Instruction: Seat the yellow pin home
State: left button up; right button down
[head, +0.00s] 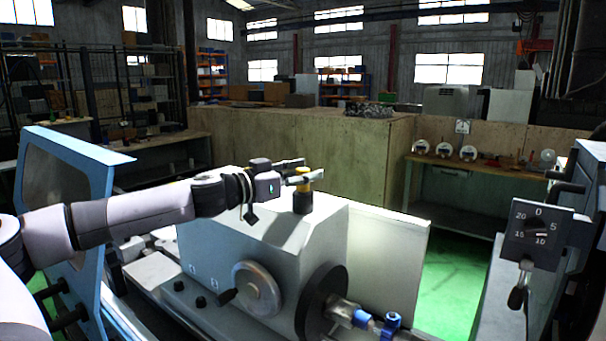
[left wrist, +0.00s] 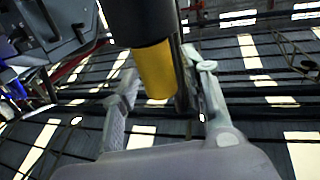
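The yellow pin (head: 303,184) stands upright in a black collar (head: 302,203) on top of the grey machine housing. My left gripper (head: 300,173) is at the pin's upper part, its fingers reaching in from the left. In the left wrist view the yellow pin (left wrist: 156,70) shows between the two fingers (left wrist: 165,80), with the black collar (left wrist: 138,22) against it. The fingers are spread, with a gap visible beside the pin, so the gripper looks open around it. How deep the pin sits in the collar cannot be told. My right gripper is not in view.
The housing (head: 215,240) carries a handwheel (head: 256,288) and a black disc (head: 320,302) in front. A blue-framed guard (head: 75,185) stands at left, a dial panel (head: 538,236) at right. A wooden partition (head: 340,150) is behind.

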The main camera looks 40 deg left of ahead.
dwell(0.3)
pick_arm(q)
jog(key=shift+s+r, duration=0.1)
jog(key=shift+s, duration=0.35)
jog(key=shift+s+a, duration=0.15)
jog(key=shift+s, duration=0.55)
jog(key=s, duration=0.3)
jog(key=s+a, duration=0.1)
jog(key=s, duration=0.5)
jog(key=shift+s+a, duration=0.25)
